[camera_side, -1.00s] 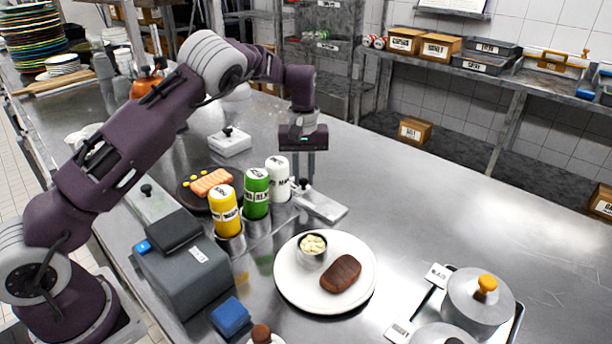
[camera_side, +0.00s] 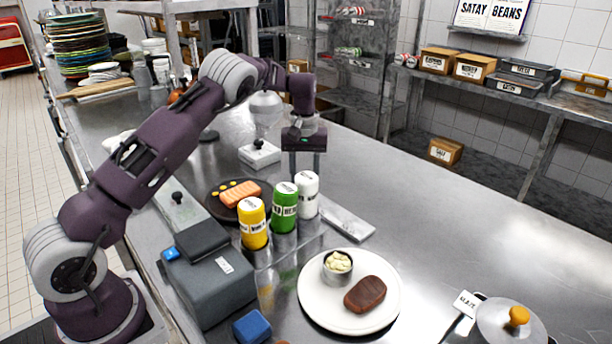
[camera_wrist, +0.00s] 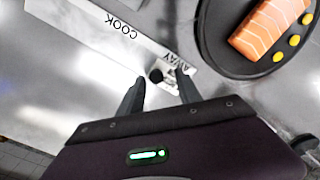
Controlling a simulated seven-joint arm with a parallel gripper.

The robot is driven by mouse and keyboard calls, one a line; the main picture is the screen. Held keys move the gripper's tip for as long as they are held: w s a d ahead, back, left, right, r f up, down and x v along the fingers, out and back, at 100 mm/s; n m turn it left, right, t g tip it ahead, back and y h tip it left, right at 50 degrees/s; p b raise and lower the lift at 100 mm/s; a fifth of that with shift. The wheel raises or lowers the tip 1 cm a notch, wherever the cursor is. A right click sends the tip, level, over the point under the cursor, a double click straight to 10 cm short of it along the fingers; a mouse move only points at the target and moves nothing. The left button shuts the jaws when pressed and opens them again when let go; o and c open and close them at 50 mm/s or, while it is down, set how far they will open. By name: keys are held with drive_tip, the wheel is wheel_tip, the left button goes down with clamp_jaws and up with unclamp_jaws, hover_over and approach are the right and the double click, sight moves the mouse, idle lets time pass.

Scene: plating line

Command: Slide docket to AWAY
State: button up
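The docket rail (camera_wrist: 100,20) is a pale strip marked COOK and AWAY in the wrist view. Its small slider with a round black knob (camera_wrist: 156,76) sits at the end beside the word AWAY. In the side view part of the rail (camera_side: 348,225) shows behind the bottles; the knob is hidden there. My gripper (camera_wrist: 161,88) is open, its fingers apart on either side of the knob with gaps visible. In the side view my gripper (camera_side: 305,176) points down just behind the white bottle. Whether a finger touches the slider cannot be told.
Yellow, green and white bottles (camera_side: 284,208) stand in front of the rail. A dark plate with salmon (camera_side: 240,194) lies left of my gripper. A white box with a black knob (camera_side: 260,153) stands behind.

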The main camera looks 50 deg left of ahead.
drive_tip(key=shift+d, duration=0.1)
wheel_tip(320, 180, up, 7)
idle(0.4)
drive_tip(key=s+d+r+m+t+h, duration=0.1)
drive_tip(key=s+d+r+m+t, duration=0.1)
drive_tip(key=s+d+r, duration=0.5)
drive_tip(key=s+d+r+m+t, duration=0.1)
drive_tip(key=s+d+r, duration=0.2)
drive_tip(key=s+r, duration=0.65)
drive_tip(key=s+d+f+m+t, duration=0.1)
drive_tip(key=s+d+f+m, duration=0.1)
drive_tip(key=s, duration=0.8)
drive_tip(key=s+d+f+m+t+y, duration=0.1)
drive_tip(key=s+d+m, duration=0.3)
drive_tip(key=s, duration=0.7)
drive_tip(key=shift+d+f+t, duration=0.3)
drive_tip(key=shift+d+f, duration=0.2)
drive_tip(key=shift+f, duration=0.05)
